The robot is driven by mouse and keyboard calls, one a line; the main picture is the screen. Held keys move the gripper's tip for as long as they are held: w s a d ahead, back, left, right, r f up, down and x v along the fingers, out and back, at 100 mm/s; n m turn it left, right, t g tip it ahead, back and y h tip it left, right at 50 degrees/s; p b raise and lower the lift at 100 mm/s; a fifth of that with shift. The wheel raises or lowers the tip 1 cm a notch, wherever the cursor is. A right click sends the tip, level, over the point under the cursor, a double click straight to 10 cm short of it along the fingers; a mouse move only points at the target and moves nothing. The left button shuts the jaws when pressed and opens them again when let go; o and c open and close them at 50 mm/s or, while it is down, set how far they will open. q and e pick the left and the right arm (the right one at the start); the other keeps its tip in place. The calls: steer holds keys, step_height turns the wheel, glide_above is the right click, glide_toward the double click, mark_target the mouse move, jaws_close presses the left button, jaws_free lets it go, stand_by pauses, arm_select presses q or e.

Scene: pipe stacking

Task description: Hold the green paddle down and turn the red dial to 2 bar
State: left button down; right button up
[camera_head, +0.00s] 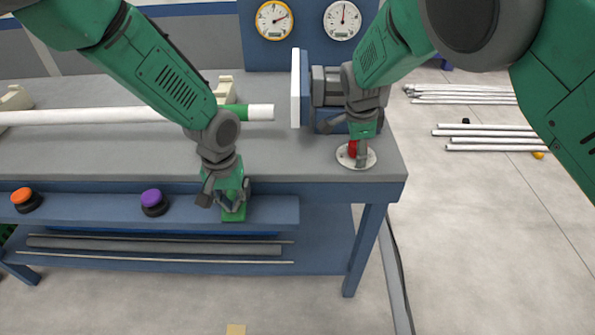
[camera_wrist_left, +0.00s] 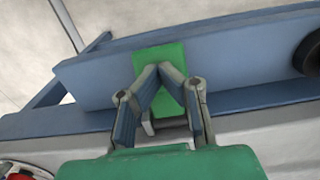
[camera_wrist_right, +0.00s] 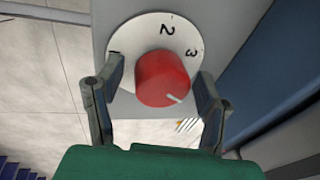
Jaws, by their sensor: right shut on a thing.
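The green paddle (camera_head: 234,214) is on the blue front rail of the bench, and it also shows in the left wrist view (camera_wrist_left: 172,55). My left gripper (camera_head: 232,200) points down at the paddle, its fingertips together over it; firm contact cannot be told. The red dial (camera_wrist_right: 162,78) stands on a white disc (camera_wrist_right: 135,28) marked 1, 2 and 3. Its white mark points to the lower right in the right wrist view, away from the 2. My right gripper (camera_wrist_right: 160,95) has a finger on each side of the dial and is shut on it. In the head view, the dial (camera_head: 352,147) is partly hidden.
A white pipe (camera_head: 90,116) lies along the bench, its end facing a white plate (camera_head: 295,88). A yellow-rimmed gauge (camera_head: 274,20) and a white gauge (camera_head: 342,20) are at the back. Orange (camera_head: 22,195) and purple (camera_head: 152,197) buttons sit on the rail. Loose pipes lie on the floor at right.

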arm_select(q)
steer(key=shift+f, duration=0.1)
arm_select(e)
steer(key=shift+f, duration=0.1)
steer(key=c, duration=0.5)
steer(key=shift+c, duration=0.2)
steer(key=n, duration=0.3)
steer(key=shift+n+y, duration=0.3)
steer(key=shift+y, duration=0.1)
steer(key=shift+n+y, duration=0.4)
steer(key=shift+n, duration=1.3)
